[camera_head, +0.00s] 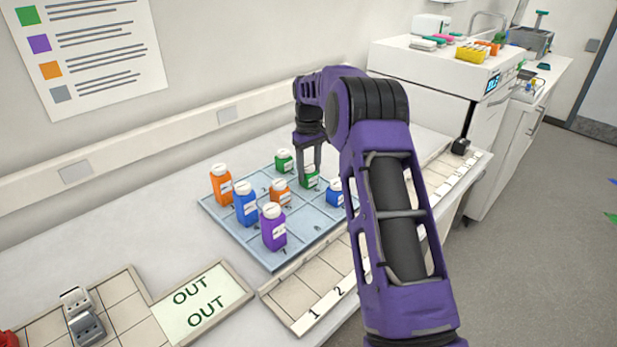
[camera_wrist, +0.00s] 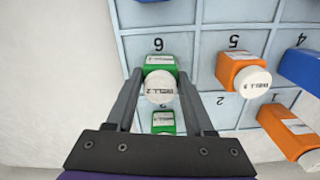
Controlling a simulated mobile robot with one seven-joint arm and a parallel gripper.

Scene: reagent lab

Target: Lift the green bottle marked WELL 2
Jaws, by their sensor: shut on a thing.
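A green bottle with a white cap (camera_head: 308,182) is between the fingers of my gripper (camera_head: 310,155) at the right part of the blue tray. In the wrist view the cap (camera_wrist: 160,87) reads WELL 2, upside down, and the green body (camera_wrist: 160,66) shows beyond it. My gripper (camera_wrist: 160,98) is shut on this bottle, one finger on each side. The bottle is upright at the cell marked 6; I cannot tell whether its base touches the tray. A second green bottle (camera_head: 284,161) stands beside it, and it also shows in the wrist view (camera_wrist: 163,122).
The blue tray (camera_head: 312,221) also holds orange bottles (camera_head: 221,185), blue bottles (camera_head: 246,206) and a purple bottle (camera_head: 273,232). A numbered strip (camera_head: 300,297) runs along the front. An OUT sign (camera_head: 202,302) lies at the left front. The wall is behind.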

